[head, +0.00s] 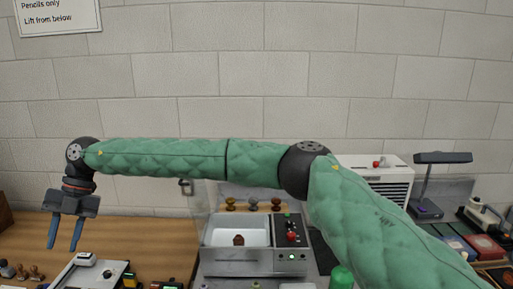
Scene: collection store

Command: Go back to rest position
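My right gripper (65,234) hangs at the far left of the head view, at the end of my green-sleeved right arm, which reaches across the picture from the lower right. Its two blue fingers point down and stand apart, with nothing seen between them. It is in front of the wooden table (140,235), left of the grey machine. My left gripper is not in view.
A grey machine with a white basin (222,232) and a control panel (290,236) stands at the centre. A white device (82,259) and several stamps are at the lower left. A dark lamp (430,190) stands right. A block wall (250,70) closes the back.

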